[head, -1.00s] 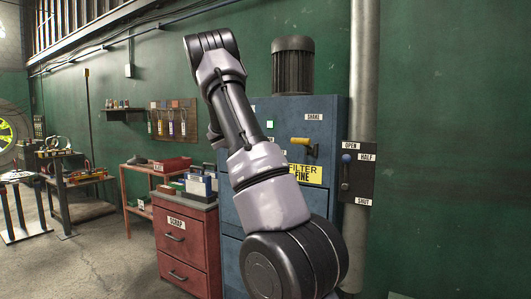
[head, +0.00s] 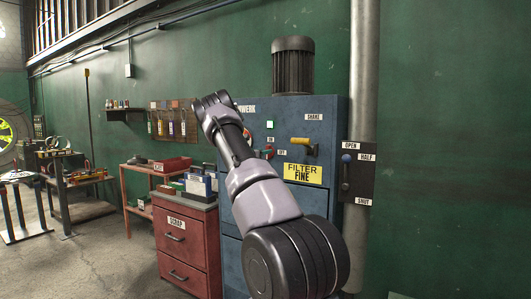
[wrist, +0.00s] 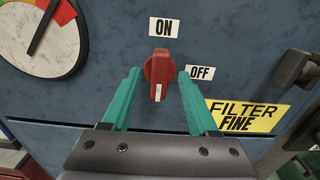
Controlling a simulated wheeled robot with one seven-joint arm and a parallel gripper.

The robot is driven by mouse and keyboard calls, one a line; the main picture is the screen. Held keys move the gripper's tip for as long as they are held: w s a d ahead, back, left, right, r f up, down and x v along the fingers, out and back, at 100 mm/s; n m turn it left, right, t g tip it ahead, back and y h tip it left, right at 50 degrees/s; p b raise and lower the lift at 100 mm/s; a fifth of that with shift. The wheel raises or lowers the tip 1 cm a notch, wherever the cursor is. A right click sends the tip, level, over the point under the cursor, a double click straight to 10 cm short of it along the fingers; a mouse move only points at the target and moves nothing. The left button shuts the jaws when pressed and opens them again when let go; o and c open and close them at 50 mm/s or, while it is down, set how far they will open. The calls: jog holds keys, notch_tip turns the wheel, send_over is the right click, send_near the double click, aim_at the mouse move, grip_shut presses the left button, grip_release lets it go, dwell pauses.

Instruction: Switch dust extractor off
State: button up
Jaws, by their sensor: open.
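The dust extractor (head: 335,135) is a blue cabinet with a dark motor on top. Its red rotary switch (wrist: 160,68) shows in the wrist view, upright, with a white mark at its lower end. The ON label (wrist: 163,27) is above it and the OFF label (wrist: 200,73) is to its right. My gripper (wrist: 159,73) is open, its teal fingers on either side of the switch in the picture; contact cannot be told. In the head view the switch (head: 268,153) shows beside my arm, and my gripper is hidden.
A dial gauge (wrist: 40,35) is at upper left. A yellow handle (head: 302,143), a gate lever panel (head: 360,172) and a red scrap cabinet (head: 188,240) stand nearby.

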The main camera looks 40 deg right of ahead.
jog(key=shift+x, duration=0.9)
grip_shut()
jog(key=shift+m, duration=0.4)
jog(key=shift+s+d+f+m, duration=0.1)
jog(key=shift+s+f+m, duration=0.1)
jog(key=shift+m, duration=2.65)
jog(key=shift+s+d+f+m, duration=0.15)
jog(key=shift+f+m, duration=0.1)
jog(key=shift+m, duration=2.65)
jog(key=shift+s+a+f+m, duration=0.1)
jog(key=shift+s+f+m, duration=0.1)
jog(key=shift+m, duration=2.65)
grip_release()
